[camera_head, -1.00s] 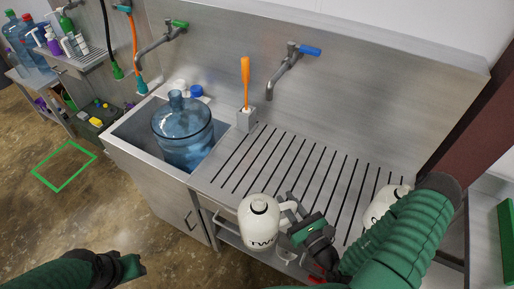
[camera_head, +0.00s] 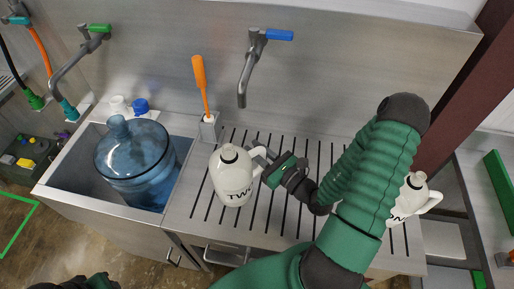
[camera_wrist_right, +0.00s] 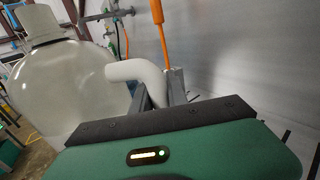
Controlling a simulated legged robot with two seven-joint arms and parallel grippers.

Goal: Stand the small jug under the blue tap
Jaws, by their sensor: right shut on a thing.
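A second cream jug (camera_head: 412,200) stands at the right, partly hidden by my right arm. Only a piece of my left gripper (camera_head: 98,281) shows at the bottom edge.
A large blue bottle (camera_head: 136,165) stands in the sink (camera_head: 70,180). An orange-handled brush (camera_head: 201,85) stands in a grey holder (camera_head: 209,128) left of the blue tap. A green-handled tap (camera_head: 82,45) is farther left. The drainboard behind the held jug is clear.

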